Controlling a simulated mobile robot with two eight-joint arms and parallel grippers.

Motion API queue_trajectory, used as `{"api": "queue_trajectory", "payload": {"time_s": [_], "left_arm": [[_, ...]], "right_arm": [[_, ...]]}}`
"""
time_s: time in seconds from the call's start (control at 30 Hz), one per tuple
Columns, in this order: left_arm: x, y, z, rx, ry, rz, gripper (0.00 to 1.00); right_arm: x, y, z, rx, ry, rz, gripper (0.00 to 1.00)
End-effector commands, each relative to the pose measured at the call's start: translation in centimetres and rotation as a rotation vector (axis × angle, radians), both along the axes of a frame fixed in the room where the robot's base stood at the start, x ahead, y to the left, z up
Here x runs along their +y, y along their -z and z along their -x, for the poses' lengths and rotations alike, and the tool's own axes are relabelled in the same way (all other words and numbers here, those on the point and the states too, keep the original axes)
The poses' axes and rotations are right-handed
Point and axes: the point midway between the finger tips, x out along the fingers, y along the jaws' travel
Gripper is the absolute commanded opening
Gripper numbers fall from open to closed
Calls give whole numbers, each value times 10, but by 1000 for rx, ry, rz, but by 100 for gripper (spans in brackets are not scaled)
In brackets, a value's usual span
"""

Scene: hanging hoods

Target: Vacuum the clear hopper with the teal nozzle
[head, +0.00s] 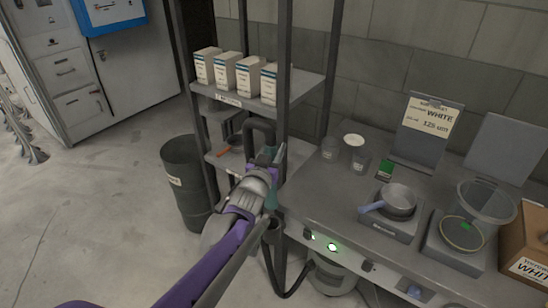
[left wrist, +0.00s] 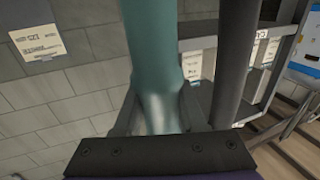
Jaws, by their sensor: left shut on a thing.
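The clear hopper (head: 488,203) is a see-through funnel-shaped vessel at the right of the bench in the head view, above a grey unit with a yellowish ring. My left gripper (head: 271,163) is at the bench's left end, in front of the shelf rack, well left of the hopper. It is shut on the teal nozzle (head: 272,190), mostly hidden behind my gripper in the head view. In the left wrist view the teal nozzle (left wrist: 157,60) stands large between the fingers. A dark hose (head: 261,128) loops above the gripper. My right gripper is not in view.
The grey bench (head: 315,200) carries a small pan (head: 398,199) on a scale, small jars and an upright sign (head: 427,125). A brown box (head: 528,240) stands beside the hopper. A rack post (head: 283,70) rises close by my gripper. A dark bin (head: 184,175) stands left.

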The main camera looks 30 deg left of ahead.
Motion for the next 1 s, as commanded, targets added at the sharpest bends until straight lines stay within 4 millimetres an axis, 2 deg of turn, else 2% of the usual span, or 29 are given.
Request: {"api": "queue_trajectory", "payload": {"time_s": [0.1,1.0], "left_arm": [[0,-15,0,-1,0,1,0],[0,-77,0,-2,0,0,0]], "right_arm": [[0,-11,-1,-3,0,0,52],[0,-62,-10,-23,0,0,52]]}}
